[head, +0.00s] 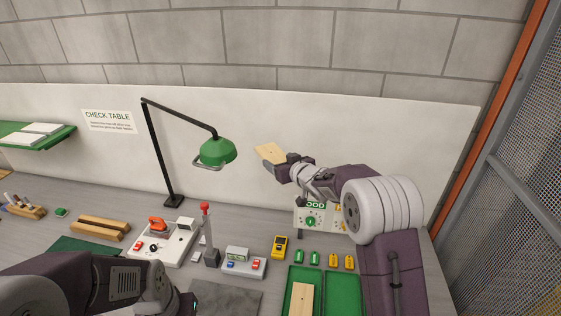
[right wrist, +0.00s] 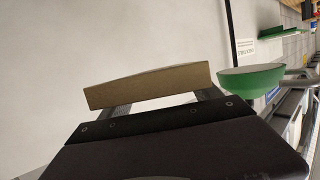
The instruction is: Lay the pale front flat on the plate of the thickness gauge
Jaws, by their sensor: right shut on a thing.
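The pale front (head: 269,152), a thin light-wood board, is held in the air by my right gripper (head: 283,161), in front of the white back panel. The gripper is shut on one edge of it. In the right wrist view the board (right wrist: 150,85) shows nearly edge-on between the fingers (right wrist: 160,107), tilted. The thickness gauge seems to be the grey stand with a red-topped post (head: 206,232), below and left of the board; which surface is its plate I cannot tell. My left arm enters at the lower left; its gripper's fingers are not clear.
A green lamp (head: 217,151) stands left of the held board; its shade also shows in the right wrist view (right wrist: 250,82). Green trays (head: 342,292) lie at the front, one with another pale board (head: 302,299). A white device (head: 165,243) and yellow meter (head: 280,246) crowd the table.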

